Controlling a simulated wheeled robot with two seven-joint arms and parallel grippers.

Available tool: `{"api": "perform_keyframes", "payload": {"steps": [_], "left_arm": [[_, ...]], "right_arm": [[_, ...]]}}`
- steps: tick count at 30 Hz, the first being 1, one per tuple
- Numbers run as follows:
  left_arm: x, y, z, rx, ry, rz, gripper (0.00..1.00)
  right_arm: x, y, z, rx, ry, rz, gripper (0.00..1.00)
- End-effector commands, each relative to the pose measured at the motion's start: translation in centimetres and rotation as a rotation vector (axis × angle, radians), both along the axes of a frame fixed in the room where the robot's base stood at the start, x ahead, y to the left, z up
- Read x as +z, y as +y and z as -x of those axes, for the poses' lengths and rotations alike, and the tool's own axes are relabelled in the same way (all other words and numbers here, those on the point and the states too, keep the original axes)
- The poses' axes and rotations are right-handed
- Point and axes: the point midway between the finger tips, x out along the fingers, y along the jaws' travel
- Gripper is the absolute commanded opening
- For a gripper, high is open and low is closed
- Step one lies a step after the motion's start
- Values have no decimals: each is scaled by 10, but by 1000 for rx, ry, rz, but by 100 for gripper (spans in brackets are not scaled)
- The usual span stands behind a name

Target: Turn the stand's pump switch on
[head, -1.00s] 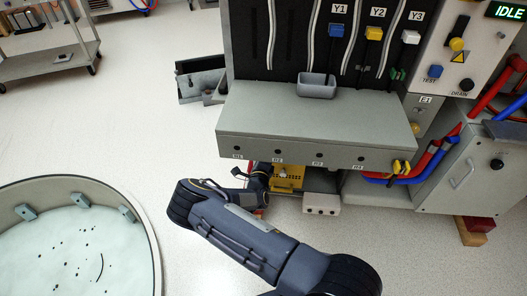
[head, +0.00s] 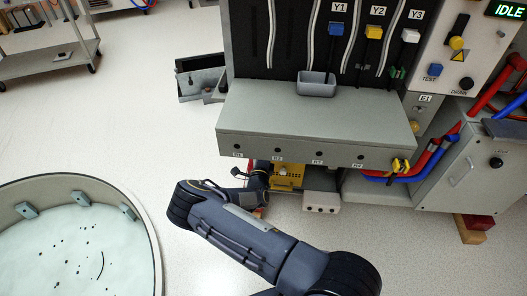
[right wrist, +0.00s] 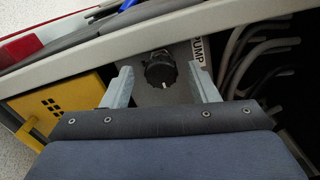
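The pump switch (right wrist: 160,68) is a round black knob with a pale mark, set on a grey panel beside a white PUMP label (right wrist: 203,47) in the right wrist view. My right gripper (right wrist: 161,76) is open, with one finger on each side of the knob and a visible gap to it on both sides. Whether the fingertips reach the knob's depth is hard to tell. In the head view my right arm reaches under the stand's front ledge (head: 310,125), and the switch is hidden there. My left gripper is not in view.
A yellow perforated box (right wrist: 62,105) stands left of the switch, close to my right gripper. Grey hoses (right wrist: 255,50) hang to the right. A pale rail (right wrist: 130,48) crosses above. A round basin (head: 150,235) stands on the floor at left.

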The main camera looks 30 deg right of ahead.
Motion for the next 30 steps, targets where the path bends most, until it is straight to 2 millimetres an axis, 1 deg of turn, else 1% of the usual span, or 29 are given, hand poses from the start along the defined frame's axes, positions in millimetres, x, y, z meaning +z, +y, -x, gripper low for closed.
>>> {"api": "perform_keyframes", "payload": {"steps": [6, 9, 11, 18, 21, 25, 30], "left_arm": [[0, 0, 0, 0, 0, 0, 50], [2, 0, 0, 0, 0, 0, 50], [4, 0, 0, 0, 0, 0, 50], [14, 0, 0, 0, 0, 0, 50], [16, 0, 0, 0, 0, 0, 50], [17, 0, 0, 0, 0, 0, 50], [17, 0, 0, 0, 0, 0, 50]], "right_arm": [[1, 0, -1, 1, -3, 0, 54], [1, 3, 2, 2, -2, -1, 54], [2, 7, 8, 2, -2, 0, 54], [3, 32, 41, 2, 1, 0, 54], [2, 40, 52, 1, 0, 0, 54], [1, 46, 60, 2, -1, 1, 54], [0, 47, 63, 0, -2, 0, 54]]}}
